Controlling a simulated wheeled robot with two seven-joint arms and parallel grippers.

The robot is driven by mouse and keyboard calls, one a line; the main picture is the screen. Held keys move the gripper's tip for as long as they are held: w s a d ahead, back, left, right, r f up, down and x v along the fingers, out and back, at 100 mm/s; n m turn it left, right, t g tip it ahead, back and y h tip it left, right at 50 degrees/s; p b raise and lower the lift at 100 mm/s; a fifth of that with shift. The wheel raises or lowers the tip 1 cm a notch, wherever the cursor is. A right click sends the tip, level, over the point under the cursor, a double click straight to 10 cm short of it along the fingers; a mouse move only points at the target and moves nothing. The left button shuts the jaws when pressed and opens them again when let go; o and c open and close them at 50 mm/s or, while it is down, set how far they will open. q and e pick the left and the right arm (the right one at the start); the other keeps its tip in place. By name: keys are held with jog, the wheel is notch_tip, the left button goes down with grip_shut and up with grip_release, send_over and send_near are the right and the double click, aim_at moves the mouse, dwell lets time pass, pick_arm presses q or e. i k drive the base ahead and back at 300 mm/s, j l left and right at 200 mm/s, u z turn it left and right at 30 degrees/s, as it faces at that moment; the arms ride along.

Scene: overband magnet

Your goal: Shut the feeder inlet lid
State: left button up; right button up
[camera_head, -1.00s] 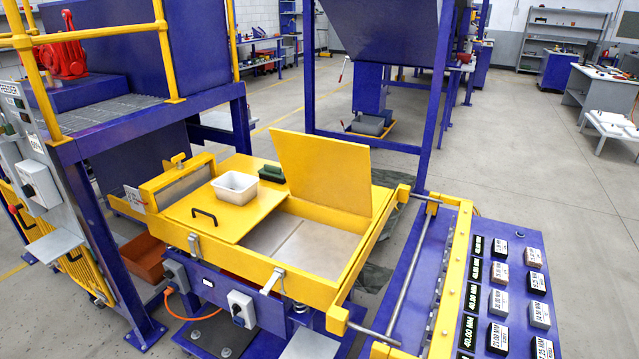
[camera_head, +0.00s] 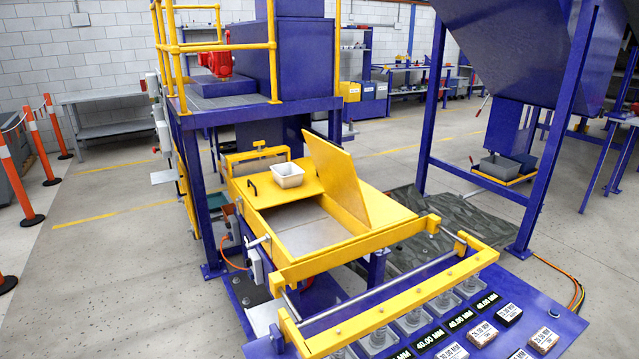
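The yellow feeder trough (camera_head: 399,215) stands in the middle of the view. Its inlet lid (camera_head: 337,177) is a yellow plate standing open, tilted up above the trough. The grey trough floor (camera_head: 293,235) shows in the opening beside it. A flat yellow cover (camera_head: 267,194) with a black handle (camera_head: 252,184) closes the part at the left. A white tub (camera_head: 287,175) sits on that cover, close to the raised lid. Neither of my grippers is in view.
A blue panel with size labels (camera_head: 545,341) and a yellow rail (camera_head: 385,317) lie in front of the trough. Blue posts (camera_head: 557,140) stand at the right and a blue platform with yellow railings (camera_head: 225,100) behind left. Open floor (camera_head: 110,285) lies at the left.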

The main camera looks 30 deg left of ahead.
aim_at(334, 168)
jog(key=i+l+u, duration=0.25)
jog(key=l, duration=0.25)
jog(key=i+l+u, duration=0.1)
jog(key=l+u, duration=0.15)
jog(key=l, duration=0.25)
jog(key=i+l+u, duration=0.1)
jog(key=l+u, duration=0.15)
jog(key=l, duration=0.25)
jog(key=l+u, duration=0.25)
jog(key=l, duration=0.3)
jog(key=i+l+u, duration=0.55)
jog(key=l, duration=0.2)
jog(key=i+l+u, duration=0.25)
jog(key=k+j+z, duration=0.15)
jog(key=j+z, duration=0.25)
jog(key=k+j+z, duration=0.15)
jog(key=z, duration=0.25)
